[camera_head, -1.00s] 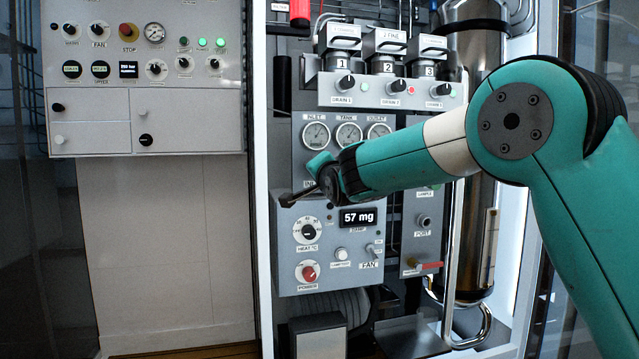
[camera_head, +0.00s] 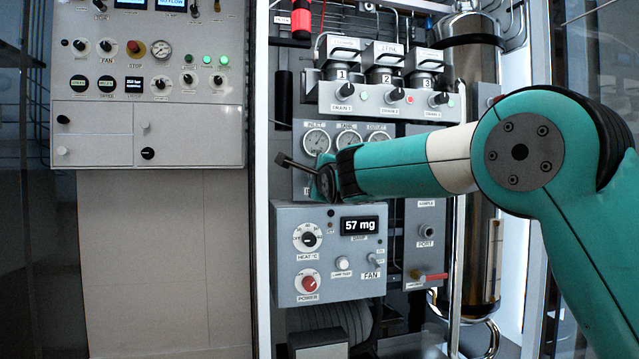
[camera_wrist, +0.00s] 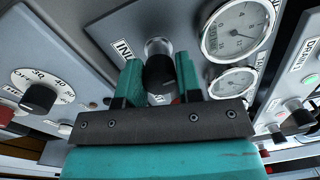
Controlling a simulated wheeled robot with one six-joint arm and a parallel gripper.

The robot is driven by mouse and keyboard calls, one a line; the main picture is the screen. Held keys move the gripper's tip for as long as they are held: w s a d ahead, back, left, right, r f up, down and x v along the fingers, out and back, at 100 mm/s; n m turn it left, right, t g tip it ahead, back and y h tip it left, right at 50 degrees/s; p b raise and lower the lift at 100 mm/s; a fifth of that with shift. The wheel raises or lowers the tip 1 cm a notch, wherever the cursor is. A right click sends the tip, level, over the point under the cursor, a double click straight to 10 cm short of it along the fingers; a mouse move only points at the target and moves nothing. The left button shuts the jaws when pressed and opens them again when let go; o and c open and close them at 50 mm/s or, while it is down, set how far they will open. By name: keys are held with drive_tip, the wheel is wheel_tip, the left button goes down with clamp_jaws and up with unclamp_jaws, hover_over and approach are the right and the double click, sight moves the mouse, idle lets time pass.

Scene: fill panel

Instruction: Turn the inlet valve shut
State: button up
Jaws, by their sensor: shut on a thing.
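The inlet valve shows in the wrist view as a black knob (camera_wrist: 160,72) on a silver stem, beside a partly covered label that starts "INL" (camera_wrist: 123,50). My gripper (camera_wrist: 158,64) has one teal finger on each side of the knob and is shut on it. In the head view, my gripper (camera_head: 324,165) is at the panel below the inlet gauge (camera_head: 316,141). My wrist hides the knob there. The inlet gauge also shows in the wrist view (camera_wrist: 238,30), to the right of the knob. I cannot read the knob's pointer position.
A grey box with a "57 mg" display (camera_head: 360,225), a heat dial (camera_head: 308,238) and a red power knob (camera_head: 308,284) sits just below my wrist. The tank gauge (camera_head: 348,141) is close above my arm. A port panel (camera_head: 426,231) stands to the right.

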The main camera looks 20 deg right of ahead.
drive_tip(key=shift+m, duration=0.5)
drive_tip(key=o, duration=0.9)
drive_tip(key=shift+o, duration=0.2)
drive_tip(key=shift+s, duration=0.1)
drive_tip(key=s+f, duration=0.1)
drive_tip(key=s, duration=1.6)
drive_tip(key=shift+s, duration=0.1)
